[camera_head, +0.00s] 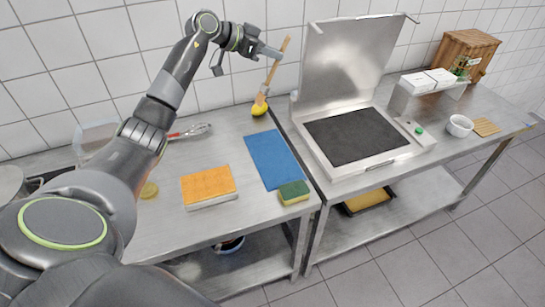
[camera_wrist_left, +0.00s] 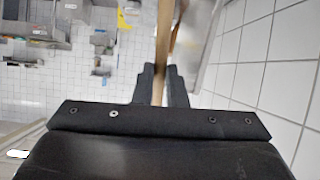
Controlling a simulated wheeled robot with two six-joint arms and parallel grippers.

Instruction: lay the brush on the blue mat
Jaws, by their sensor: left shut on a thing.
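The brush (camera_head: 272,72) has a long wooden handle and hangs tilted, with its head low, above the back of the left steel table. My left gripper (camera_head: 279,52) is shut on its handle; the handle also shows between the fingers in the left wrist view (camera_wrist_left: 163,45). The blue mat (camera_head: 273,160) lies flat and bare on the table, in front of and below the brush. My right gripper is not in view.
A yellow round thing (camera_head: 259,109) is at the brush's lower end; I cannot tell if they touch. An orange sponge-like block (camera_head: 208,184) lies left of the mat, a green-topped sponge (camera_head: 294,191) at its near edge. An open-lidded grill (camera_head: 355,134) stands right. A whisk (camera_head: 190,131) lies behind.

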